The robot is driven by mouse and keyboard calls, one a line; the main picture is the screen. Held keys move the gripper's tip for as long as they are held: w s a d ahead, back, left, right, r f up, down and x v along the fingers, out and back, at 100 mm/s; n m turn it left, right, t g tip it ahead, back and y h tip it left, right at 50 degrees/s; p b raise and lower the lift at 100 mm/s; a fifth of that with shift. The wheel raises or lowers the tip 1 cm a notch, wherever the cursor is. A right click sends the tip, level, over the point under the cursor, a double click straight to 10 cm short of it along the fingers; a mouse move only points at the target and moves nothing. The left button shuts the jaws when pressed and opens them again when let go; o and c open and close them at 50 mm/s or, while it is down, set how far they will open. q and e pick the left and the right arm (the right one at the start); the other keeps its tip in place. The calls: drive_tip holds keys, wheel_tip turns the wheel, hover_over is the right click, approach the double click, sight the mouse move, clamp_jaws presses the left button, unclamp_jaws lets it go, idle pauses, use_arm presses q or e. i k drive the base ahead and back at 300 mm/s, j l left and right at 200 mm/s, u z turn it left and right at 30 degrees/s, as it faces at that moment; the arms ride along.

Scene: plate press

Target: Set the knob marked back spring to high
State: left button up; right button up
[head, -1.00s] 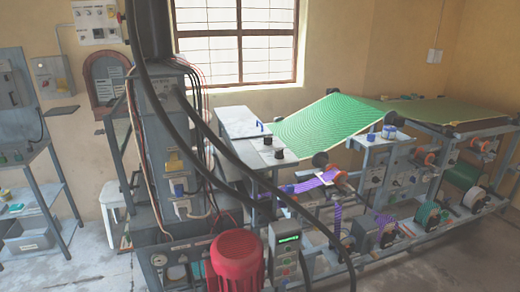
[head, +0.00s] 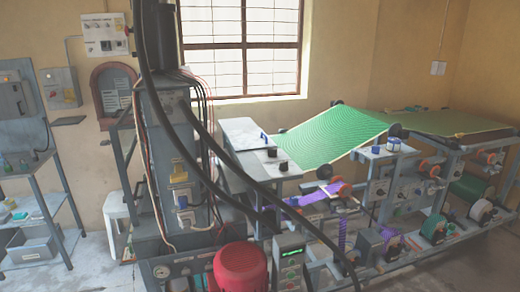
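The plate press stands across the middle and right of the head view, with a tall grey column (head: 168,130) at its left. Two black knobs show on its pale top plate: one (head: 272,152) farther back and one (head: 283,167) nearer. Several small dials and control boxes (head: 380,189) sit along the frame under the green sheet (head: 335,135). No lettering is readable, so I cannot tell which knob is marked back spring or how it is set. Neither of my grippers is in view.
A red rounded cover (head: 240,268) and a control box with a green display (head: 289,260) stand at the front. Black hoses (head: 235,175) cross before the press. Shelves (head: 35,215) stand at the left. Some floor (head: 95,265) is clear between shelves and press.

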sight(271, 153)
drive_tip(key=i+l+u, duration=0.1)
drive_tip(key=l+u, duration=0.15)
drive_tip(key=u, duration=0.15)
drive_tip(key=i+l+u, duration=0.1)
drive_tip(key=l+u, duration=0.15)
drive_tip(key=u, duration=0.15)
drive_tip(key=l+u, duration=0.55)
drive_tip(key=u, duration=0.2)
